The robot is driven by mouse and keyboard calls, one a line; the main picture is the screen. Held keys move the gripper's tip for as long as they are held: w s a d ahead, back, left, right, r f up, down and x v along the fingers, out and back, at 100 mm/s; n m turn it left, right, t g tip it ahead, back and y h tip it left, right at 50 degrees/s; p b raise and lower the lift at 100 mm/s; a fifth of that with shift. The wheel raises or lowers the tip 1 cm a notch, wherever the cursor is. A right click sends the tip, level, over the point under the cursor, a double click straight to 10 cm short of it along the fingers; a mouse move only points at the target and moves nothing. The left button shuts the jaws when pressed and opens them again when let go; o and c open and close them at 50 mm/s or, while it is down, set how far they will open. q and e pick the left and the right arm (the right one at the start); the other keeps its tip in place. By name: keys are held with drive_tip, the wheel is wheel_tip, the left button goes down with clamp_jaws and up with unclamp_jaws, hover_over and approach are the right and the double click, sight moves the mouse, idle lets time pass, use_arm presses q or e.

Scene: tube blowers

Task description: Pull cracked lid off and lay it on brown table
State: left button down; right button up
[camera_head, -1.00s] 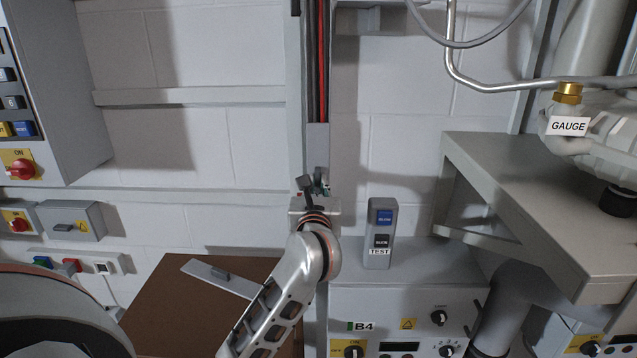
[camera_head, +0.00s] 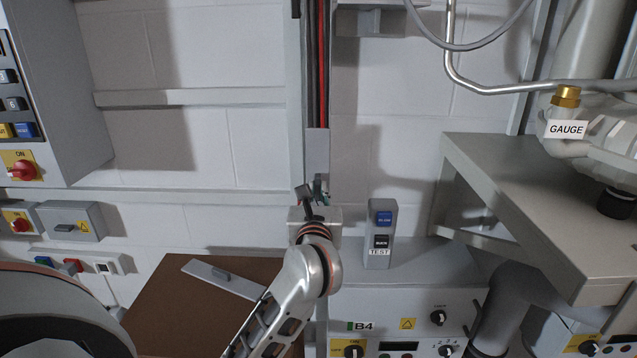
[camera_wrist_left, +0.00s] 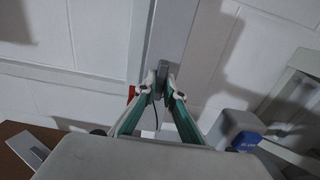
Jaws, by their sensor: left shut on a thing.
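A narrow grey lid (camera_head: 317,150) covers the lower part of the upright cable channel, below bare red and dark cables. It also shows in the left wrist view (camera_wrist_left: 176,35). I cannot make out a crack in it. My left gripper (camera_head: 313,190) is at the lid's lower part. In the left wrist view its fingers (camera_wrist_left: 162,92) are shut on the lid's small dark grey handle (camera_wrist_left: 163,72). The brown table (camera_head: 165,310) is at the lower left, partly hidden by my left arm. My right gripper is not in view.
Another grey strip with a small handle (camera_head: 205,270) lies on the table's back part. A grey box with blue and black buttons (camera_head: 381,232) stands right of my gripper. A grey bench (camera_head: 530,220) juts out at the right. The table's front left is clear.

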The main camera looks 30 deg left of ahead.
sight(317, 190)
use_arm(q)
drive_tip(key=shift+v, duration=1.6)
